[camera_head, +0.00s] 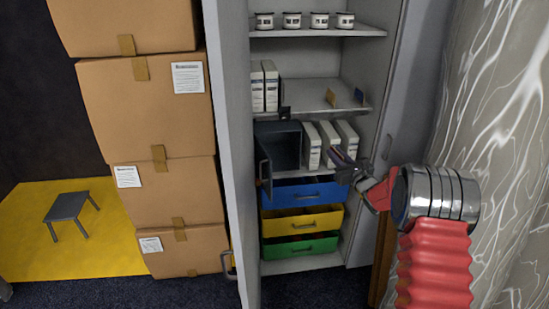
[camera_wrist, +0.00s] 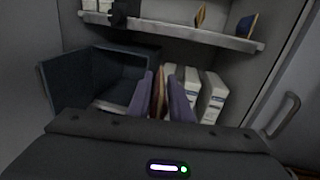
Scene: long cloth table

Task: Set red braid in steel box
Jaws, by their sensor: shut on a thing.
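The steel box (camera_head: 286,143) is a dark grey box on the cabinet's middle shelf, with its door swung open to the left. Its open front also shows in the wrist view (camera_wrist: 125,72), left of my fingers. My gripper (camera_head: 341,160) is in front of the shelf, right of the box, in the head view. In the wrist view my gripper (camera_wrist: 161,92) is shut on a thin reddish-brown thing, seemingly the red braid (camera_wrist: 158,96). Most of the braid is hidden between the fingers, and I cannot make it out in the head view.
White binders (camera_head: 312,146) stand right of the box. Jars (camera_head: 292,21) and more binders are on shelves above. Blue (camera_head: 297,191), yellow (camera_head: 300,221) and green drawers are below. Cabinet doors stand open on both sides. Stacked cartons (camera_head: 150,110) are at left.

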